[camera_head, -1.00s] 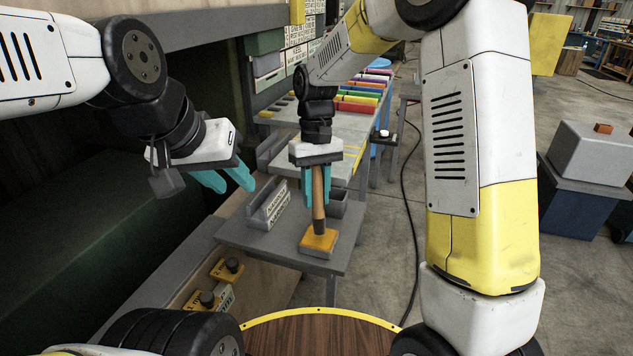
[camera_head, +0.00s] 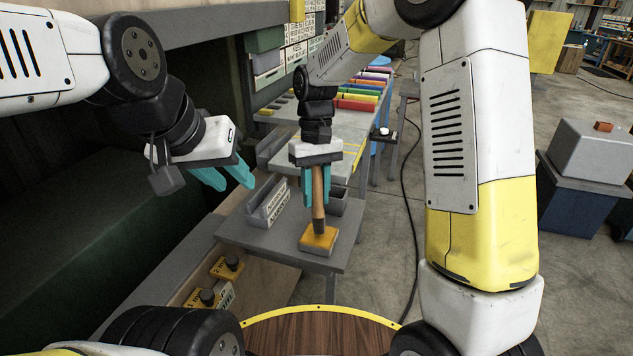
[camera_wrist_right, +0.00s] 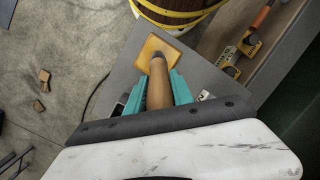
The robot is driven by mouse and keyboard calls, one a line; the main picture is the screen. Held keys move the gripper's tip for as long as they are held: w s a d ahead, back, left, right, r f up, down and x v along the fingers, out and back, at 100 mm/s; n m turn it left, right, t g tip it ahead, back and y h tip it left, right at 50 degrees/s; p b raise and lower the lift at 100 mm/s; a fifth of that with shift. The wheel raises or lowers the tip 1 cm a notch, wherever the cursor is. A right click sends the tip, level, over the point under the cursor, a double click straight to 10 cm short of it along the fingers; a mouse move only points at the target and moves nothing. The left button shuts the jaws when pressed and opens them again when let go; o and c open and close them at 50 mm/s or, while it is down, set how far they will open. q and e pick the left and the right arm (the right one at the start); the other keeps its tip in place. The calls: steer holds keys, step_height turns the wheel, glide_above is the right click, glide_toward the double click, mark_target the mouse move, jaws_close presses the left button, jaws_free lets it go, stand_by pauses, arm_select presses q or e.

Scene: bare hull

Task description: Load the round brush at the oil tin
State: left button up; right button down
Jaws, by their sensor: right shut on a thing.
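My right gripper (camera_head: 318,203) is shut on the upright wooden handle of what looks like the round brush (camera_head: 319,222). The handle also shows in the right wrist view (camera_wrist_right: 158,90). Its dark lower end meets a square orange-topped block (camera_head: 318,241) on the small grey table; whether it touches or enters the block is hidden. The block also shows in the right wrist view (camera_wrist_right: 150,48). I cannot tell which thing is the oil tin. My left gripper (camera_head: 222,180) is open and empty, in the air left of the table.
A labelled grey rack (camera_head: 268,207) stands on the small grey table (camera_head: 270,243), left of the brush, and a grey bin (camera_head: 338,204) behind it. Yellow holders with dark knobs (camera_head: 228,266) sit lower left. A wooden round top with yellow rim (camera_head: 325,335) is in front.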

mark_target(316, 178)
steer(key=shift+f, duration=0.5)
stand_by(1.0)
steer(key=shift+s+v, duration=0.25)
steer(key=shift+v, duration=0.9)
steer(key=shift+s+v, duration=0.25)
steer(key=shift+v, duration=0.95)
steer(key=shift+s+v, duration=0.25)
steer(key=shift+v, duration=0.9)
steer(key=shift+r, duration=0.15)
